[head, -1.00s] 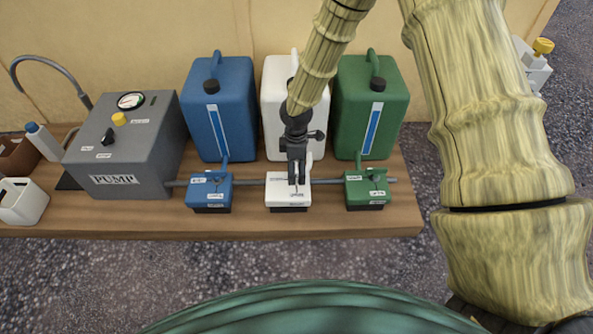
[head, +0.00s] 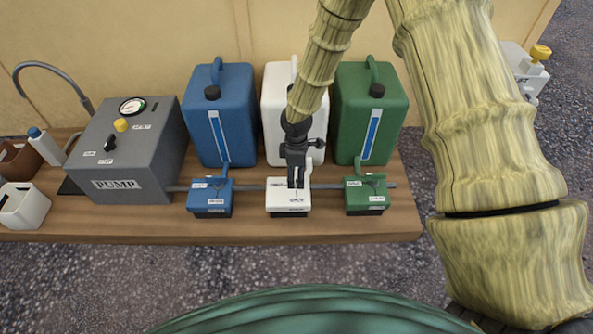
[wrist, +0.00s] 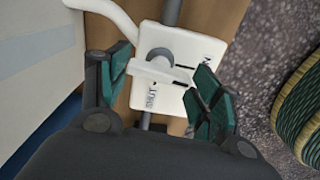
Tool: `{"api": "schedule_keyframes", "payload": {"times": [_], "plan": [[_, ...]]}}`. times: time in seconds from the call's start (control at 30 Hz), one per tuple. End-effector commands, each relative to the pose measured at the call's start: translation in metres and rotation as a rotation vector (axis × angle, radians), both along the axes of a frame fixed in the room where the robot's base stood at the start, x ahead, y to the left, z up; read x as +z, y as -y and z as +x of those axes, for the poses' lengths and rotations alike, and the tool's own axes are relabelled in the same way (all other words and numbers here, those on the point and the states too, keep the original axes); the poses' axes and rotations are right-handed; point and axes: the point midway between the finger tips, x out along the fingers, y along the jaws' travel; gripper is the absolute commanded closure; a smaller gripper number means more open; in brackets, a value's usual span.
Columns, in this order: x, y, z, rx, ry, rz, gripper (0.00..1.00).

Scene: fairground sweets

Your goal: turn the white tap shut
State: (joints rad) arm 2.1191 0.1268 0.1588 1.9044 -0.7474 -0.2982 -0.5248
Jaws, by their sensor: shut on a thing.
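The white tap (head: 289,200) sits on the grey pipe in front of the white canister (head: 277,104). My gripper (head: 295,184) reaches down onto the tap from above and hides part of it. In the wrist view, the tap's white handle (wrist: 160,74) lies across the tap body (wrist: 183,40), between my gripper's two green-padded fingers (wrist: 165,86), which are shut on it. A SHUT label (wrist: 152,97) shows beside the handle; a second label near the right finger is partly hidden. I cannot tell the exact angle of the handle against the marks.
A blue tap (head: 210,198) stands to the left and a green tap (head: 367,196) to the right, both close by on the same pipe. Blue (head: 219,115) and green (head: 370,112) canisters stand behind. The grey pump (head: 128,150) is at the left of the wooden bench (head: 250,229).

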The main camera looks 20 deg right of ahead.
Motion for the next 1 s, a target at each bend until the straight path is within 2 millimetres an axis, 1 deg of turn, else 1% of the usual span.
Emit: {"api": "schedule_keyframes", "payload": {"times": [0.03, 0.17, 0.47, 1.0], "plan": [[0.0049, -0.0001, -0.0007, -0.021, -0.002, -0.002, 0.6], [0.0063, 0.0001, -0.0007, -0.098, -0.002, -0.002, 0.6], [0.0071, -0.0003, -0.0009, -0.333, -0.002, -0.002, 0.6], [0.0057, 0.0, -0.0006, -0.829, -0.001, -0.002, 0.6]]}}
